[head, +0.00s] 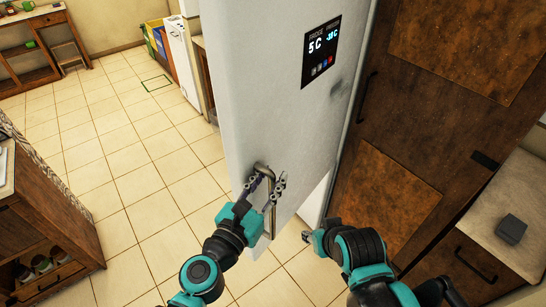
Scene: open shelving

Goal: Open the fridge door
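The white fridge door (265,95) fills the middle of the head view, with a black display (321,50) near its top right. Its lower edge appears to stand out from a white surface (314,203) below, so it looks ajar; the fridge's inside is hidden. A metal bar handle (271,218) sits near the door's lower left. My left gripper (266,184) is at the handle, its fingers spread on either side of the bar. I cannot tell whether they touch it. My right gripper (308,236) is low, below the door's bottom edge, apart from the handle; its fingers are unclear.
A tall brown wooden cabinet (440,75) stands right of the fridge. A counter (489,215) with a small dark box (512,229) is at the lower right. A wooden unit (45,225) stands at the left. Tiled floor (130,150) between it and the fridge is clear.

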